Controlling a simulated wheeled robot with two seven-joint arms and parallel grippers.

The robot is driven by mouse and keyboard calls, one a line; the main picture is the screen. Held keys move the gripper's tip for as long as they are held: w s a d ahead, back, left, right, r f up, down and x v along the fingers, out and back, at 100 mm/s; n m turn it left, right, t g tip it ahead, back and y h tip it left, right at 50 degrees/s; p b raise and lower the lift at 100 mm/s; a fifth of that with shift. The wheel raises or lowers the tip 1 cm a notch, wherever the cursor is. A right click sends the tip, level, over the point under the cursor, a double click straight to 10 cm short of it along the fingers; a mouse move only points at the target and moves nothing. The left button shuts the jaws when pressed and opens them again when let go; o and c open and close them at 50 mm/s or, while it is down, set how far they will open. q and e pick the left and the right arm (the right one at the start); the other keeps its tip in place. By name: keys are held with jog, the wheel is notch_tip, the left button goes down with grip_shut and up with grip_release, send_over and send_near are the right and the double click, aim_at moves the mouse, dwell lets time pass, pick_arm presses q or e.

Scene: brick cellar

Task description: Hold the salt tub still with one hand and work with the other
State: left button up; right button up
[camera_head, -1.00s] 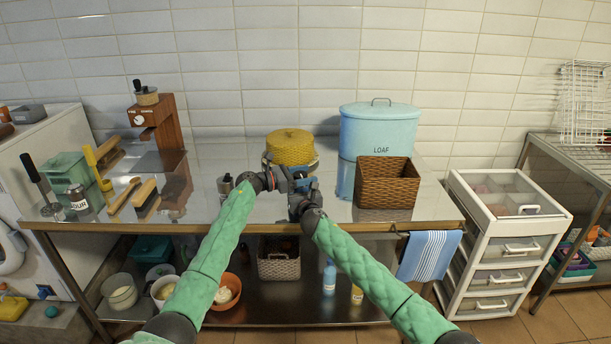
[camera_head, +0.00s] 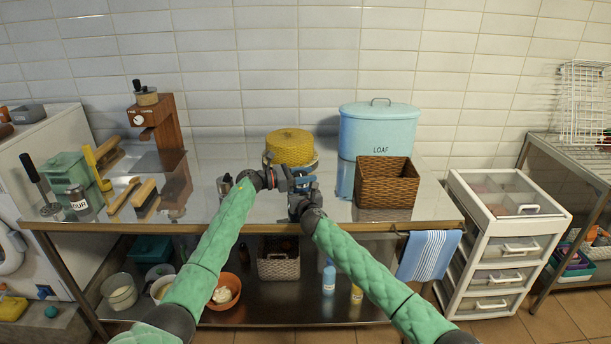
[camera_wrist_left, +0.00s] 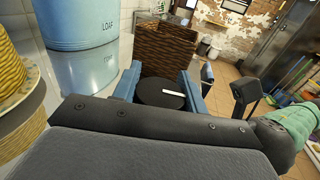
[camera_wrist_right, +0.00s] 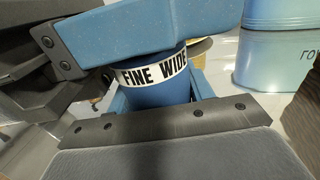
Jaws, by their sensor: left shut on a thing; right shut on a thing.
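The salt tub (camera_wrist_right: 160,92) is a blue cylinder in the right wrist view, with a white band reading "FINE WIDE". My right gripper (camera_head: 299,192) is shut on its body. The tub's round black top (camera_wrist_left: 150,94) with a white bar shows between the blue fingers of my left gripper (camera_wrist_left: 160,78), which is shut on it. My left gripper also crosses above the band in the right wrist view (camera_wrist_right: 150,40). In the head view the two grippers meet over the table's front and hide most of the tub.
A brown basket (camera_head: 387,183) and a light-blue LOAF bin (camera_head: 378,130) stand close on the right.

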aim_at(305, 174)
pick_arm(q)
jog(key=m+g, duration=0.1)
jog(key=g, duration=0.1)
jog(key=m+g, duration=0.3)
jog(key=g, duration=0.1)
jog(key=shift+s+g, duration=0.25)
jog(key=shift+g, duration=0.15)
jog(key=shift+s+f+m+g, duration=0.1)
jog(key=shift+s+m+g, duration=0.05)
jog(key=shift+m+g, duration=1.1)
jog(key=shift+s+a+g, duration=0.1)
jog(key=shift+s+g, duration=0.05)
jog(key=shift+g, duration=0.4)
jog(key=o, duration=1)
notch_tip(305, 174, up, 10)
jog(key=shift+r, duration=0.1)
